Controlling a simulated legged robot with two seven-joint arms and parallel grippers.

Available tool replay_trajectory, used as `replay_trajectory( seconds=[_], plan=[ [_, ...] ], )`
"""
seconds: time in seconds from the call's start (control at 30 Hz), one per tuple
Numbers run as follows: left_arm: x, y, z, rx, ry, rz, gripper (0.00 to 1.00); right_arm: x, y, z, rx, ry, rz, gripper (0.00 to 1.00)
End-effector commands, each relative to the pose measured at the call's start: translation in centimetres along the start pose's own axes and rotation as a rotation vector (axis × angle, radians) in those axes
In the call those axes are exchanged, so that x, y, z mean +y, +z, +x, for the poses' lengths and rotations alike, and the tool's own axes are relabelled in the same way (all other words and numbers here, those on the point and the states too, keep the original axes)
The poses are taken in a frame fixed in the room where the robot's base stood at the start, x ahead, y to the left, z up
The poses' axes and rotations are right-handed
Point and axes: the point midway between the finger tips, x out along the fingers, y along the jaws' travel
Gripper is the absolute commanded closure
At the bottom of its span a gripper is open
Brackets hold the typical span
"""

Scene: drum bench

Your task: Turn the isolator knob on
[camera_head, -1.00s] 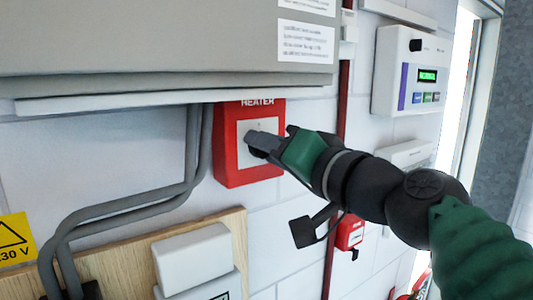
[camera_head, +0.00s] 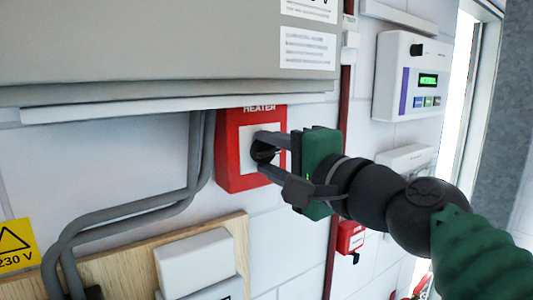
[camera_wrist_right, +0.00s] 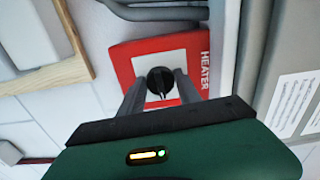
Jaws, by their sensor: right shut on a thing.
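The isolator is a red box with a white face, labelled HEATER (camera_head: 229,159), on the wall below a grey cabinet. Its black round knob (camera_head: 261,152) sits on the white face, partly covered by my fingers in the head view. The right wrist view shows the knob (camera_wrist_right: 160,81) with a pale pointer mark, between my two fingers. My right gripper (camera_head: 265,154) reaches in from the right and is shut on the knob, a finger on either side. It also shows in the right wrist view (camera_wrist_right: 161,88). My left gripper is not in view.
The grey cabinet (camera_head: 150,45) overhangs just above the isolator. Grey conduits (camera_head: 196,150) run down to its left. A wooden board with a white box (camera_head: 194,259) is below. A white control panel (camera_head: 411,75) and a small red box (camera_head: 350,236) are to the right.

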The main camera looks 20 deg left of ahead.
Motion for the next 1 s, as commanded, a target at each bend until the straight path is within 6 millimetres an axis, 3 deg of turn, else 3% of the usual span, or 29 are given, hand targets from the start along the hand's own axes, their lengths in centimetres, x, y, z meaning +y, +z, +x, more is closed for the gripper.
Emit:
replay_trajectory(
  seconds=[0.6, 0.63, 0.77, 1.0],
  plan=[
    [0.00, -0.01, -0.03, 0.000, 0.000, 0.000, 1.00, 0.42, -0.26, 0.02, 0.003, 0.007, 0.044, 1.00],
    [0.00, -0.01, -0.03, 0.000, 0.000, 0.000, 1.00, 0.43, -0.25, 0.02, 0.003, 0.008, 0.044, 0.58],
    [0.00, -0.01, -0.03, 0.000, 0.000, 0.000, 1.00, 0.35, -0.19, 0.02, 0.002, 0.006, 0.044, 0.41],
    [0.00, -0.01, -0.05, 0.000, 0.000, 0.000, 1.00, 0.23, 0.09, 0.15, 0.000, 0.005, 0.043, 0.39]
  ],
)
